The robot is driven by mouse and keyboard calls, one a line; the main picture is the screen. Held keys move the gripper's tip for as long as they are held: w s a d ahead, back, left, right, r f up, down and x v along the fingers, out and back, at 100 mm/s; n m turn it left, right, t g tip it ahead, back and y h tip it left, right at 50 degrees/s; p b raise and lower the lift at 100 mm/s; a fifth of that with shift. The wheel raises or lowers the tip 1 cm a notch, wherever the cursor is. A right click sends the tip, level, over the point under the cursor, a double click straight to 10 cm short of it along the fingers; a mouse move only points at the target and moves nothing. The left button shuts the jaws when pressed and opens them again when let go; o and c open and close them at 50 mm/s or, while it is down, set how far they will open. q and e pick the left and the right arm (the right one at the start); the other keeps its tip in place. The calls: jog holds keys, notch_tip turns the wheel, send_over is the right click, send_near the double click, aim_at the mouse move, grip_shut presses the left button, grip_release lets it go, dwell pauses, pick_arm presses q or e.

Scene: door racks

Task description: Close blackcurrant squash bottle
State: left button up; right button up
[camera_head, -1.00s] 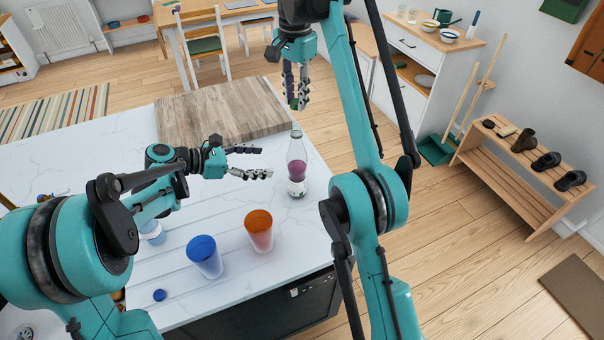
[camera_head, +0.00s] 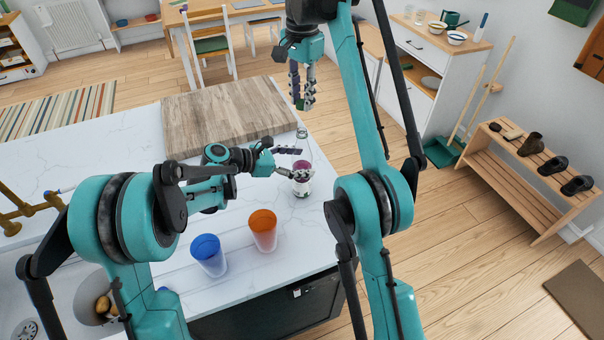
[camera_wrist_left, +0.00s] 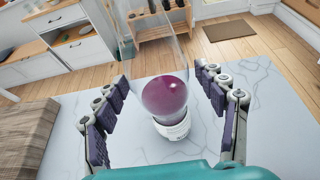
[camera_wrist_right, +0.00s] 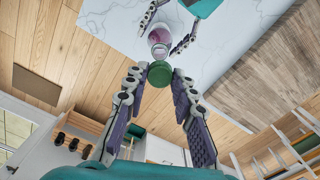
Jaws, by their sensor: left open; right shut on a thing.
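The blackcurrant squash bottle (camera_head: 302,187) stands upright near the worktop's right edge. It is clear, with purple squash and a pale label; it also shows in the left wrist view (camera_wrist_left: 165,97). My left gripper (camera_head: 297,162) is open, its fingers on either side of the bottle. The left wrist view shows gaps between fingers and bottle. My right gripper (camera_head: 301,101) points down above the bottle, shut on a green cap (camera_wrist_right: 159,73). The cap is apart from the bottle's mouth. The bottle's neck is partly cut off in the left wrist view.
An orange cup (camera_head: 263,233) and a blue cup (camera_head: 207,256) stand in front of the bottle. A wooden board (camera_head: 225,112) lies behind it. A sink with a brass tap (camera_head: 30,208) is at the left.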

aim_at(303, 129)
pick_arm(q)
jog(key=shift+d+f, duration=0.1)
jog(key=shift+d, duration=0.15)
grip_shut()
pick_arm(e)
jog(key=shift+w+f, duration=0.15)
jog(key=shift+f, duration=1.1)
jog(key=shift+d+f, duration=0.15)
jog(key=shift+f, duration=1.05)
jog(key=shift+f, duration=0.1)
jog(key=shift+f, duration=0.8)
